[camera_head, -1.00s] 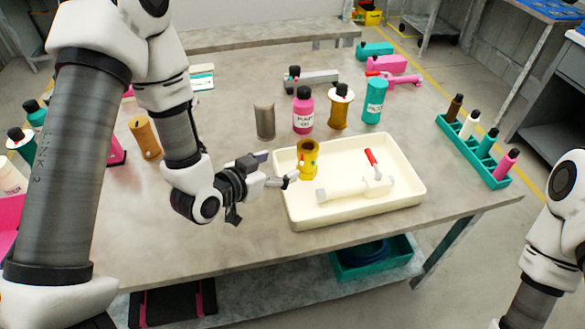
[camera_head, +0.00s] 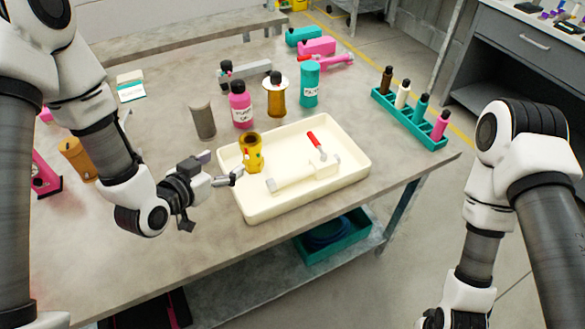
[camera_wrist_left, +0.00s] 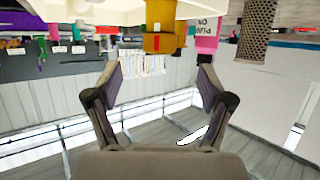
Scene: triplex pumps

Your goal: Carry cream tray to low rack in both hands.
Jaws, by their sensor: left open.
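The cream tray (camera_head: 318,196) sits on the near part of the grey table. It holds a yellow fitting (camera_head: 252,158) with a dark open top at its left and a cream part (camera_head: 290,178) with a red-handled piece (camera_head: 315,140). My left gripper (camera_head: 222,168) is open at the tray's left rim, its fingertips near the yellow fitting. I cannot tell whether it touches the rim. In the left wrist view the open jaws (camera_wrist_left: 158,85) have nothing between them.
A pink bottle (camera_head: 240,107), a grey cylinder (camera_head: 203,119) and a teal bottle (camera_head: 309,84) stand behind the tray. A teal holder (camera_head: 402,116) with several bottles is at the table's right end. A teal crate (camera_head: 345,238) sits on the shelf below. Floor is open at right.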

